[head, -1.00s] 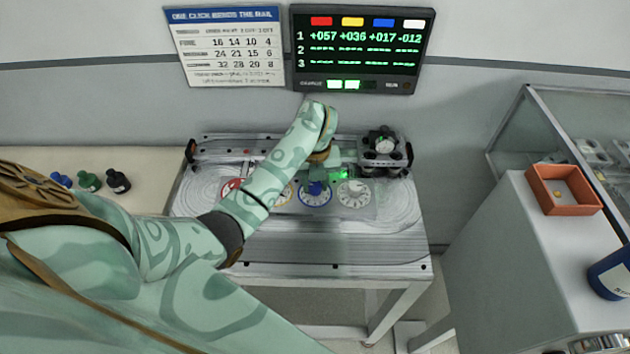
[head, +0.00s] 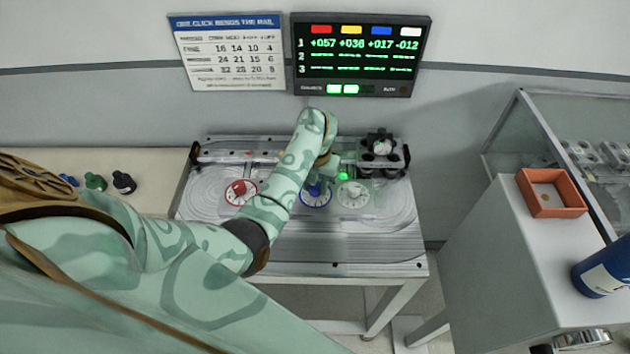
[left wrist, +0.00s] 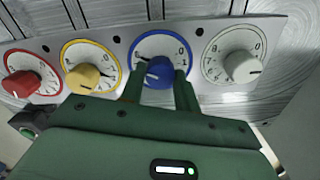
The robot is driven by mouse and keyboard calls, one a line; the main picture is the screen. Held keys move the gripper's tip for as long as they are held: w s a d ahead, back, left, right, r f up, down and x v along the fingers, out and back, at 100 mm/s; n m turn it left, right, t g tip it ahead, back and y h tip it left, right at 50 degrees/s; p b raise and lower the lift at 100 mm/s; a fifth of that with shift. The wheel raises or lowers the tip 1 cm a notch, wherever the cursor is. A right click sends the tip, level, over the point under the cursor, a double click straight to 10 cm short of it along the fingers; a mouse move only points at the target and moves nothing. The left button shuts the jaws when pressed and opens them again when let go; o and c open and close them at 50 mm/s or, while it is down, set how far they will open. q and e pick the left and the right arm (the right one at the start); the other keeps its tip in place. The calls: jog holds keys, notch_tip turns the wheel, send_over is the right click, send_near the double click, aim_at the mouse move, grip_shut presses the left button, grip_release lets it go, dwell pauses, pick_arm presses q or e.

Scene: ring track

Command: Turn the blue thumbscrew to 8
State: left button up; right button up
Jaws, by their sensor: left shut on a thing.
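The blue thumbscrew (left wrist: 160,72) stands on a white dial with a blue rim (head: 316,199), third in a row of dials on the plate. My left gripper (left wrist: 160,88) has one finger on each side of the blue thumbscrew and is shut on it. In the head view my left gripper (head: 322,178) comes down over the blue dial from behind. A small mark shows on the left side of the thumbscrew, but the number it points to is too small to read surely. My right gripper is not in view.
A red knob (left wrist: 21,84), a yellow knob (left wrist: 84,78) and a white knob (left wrist: 241,66) stand on neighbouring dials. A wall screen (head: 360,55) and a number chart (head: 228,52) hang behind. An orange tray (head: 551,207) sits on the right cabinet. Dark bottles stand at left.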

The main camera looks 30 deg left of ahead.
aim_at(316, 186)
pick_arm(q)
jog(key=shift+m, duration=0.4)
jog(key=o, duration=1)
jog(key=shift+w, duration=0.1)
jog(key=shift+c, duration=0.2)
notch_tip(316, 186, up, 16)
jog(key=p, duration=0.6)
jog(key=shift+r+p, duration=0.15)
jog(key=shift+p, duration=0.2)
